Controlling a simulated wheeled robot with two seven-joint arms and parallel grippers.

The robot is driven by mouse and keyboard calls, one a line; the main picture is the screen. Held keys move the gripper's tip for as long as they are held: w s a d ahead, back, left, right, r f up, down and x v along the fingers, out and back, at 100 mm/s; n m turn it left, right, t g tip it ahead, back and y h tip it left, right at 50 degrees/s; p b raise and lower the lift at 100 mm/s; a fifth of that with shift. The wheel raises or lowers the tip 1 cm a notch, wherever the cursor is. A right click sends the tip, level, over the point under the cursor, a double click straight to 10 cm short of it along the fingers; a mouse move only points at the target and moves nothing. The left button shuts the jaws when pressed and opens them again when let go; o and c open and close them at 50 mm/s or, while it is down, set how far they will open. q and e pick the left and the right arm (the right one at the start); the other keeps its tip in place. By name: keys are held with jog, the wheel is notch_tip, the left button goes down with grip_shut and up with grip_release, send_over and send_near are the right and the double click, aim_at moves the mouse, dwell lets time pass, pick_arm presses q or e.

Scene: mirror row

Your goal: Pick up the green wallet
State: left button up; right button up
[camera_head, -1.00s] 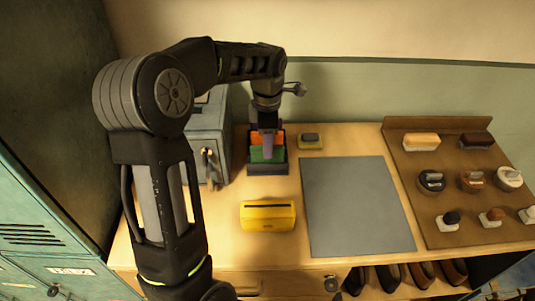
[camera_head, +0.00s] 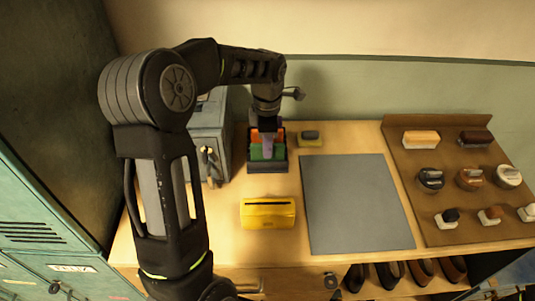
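The green wallet (camera_head: 258,153) stands in a dark holder (camera_head: 266,168), in front of an orange wallet (camera_head: 256,137). My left gripper (camera_head: 267,146) points down at the holder from above and overlaps the green wallet in the picture. Its fingers look purplish and narrow; I cannot tell whether they are apart or closed on the wallet. My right gripper is not in view.
A grey metal box (camera_head: 210,130) with keys stands left of the holder. A yellow slotted box (camera_head: 268,213) lies in front. A grey mat (camera_head: 355,205) is at the right, beside a brown board (camera_head: 440,190) with several brushes and tins. A small sponge (camera_head: 310,138) lies behind.

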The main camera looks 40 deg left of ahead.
pick_arm(q)
grip_shut()
dwell(0.4)
notch_tip(320, 180, up, 10)
jog(key=shift+r+b, duration=0.1)
jog(key=shift+b, duration=0.65)
dwell(0.5)
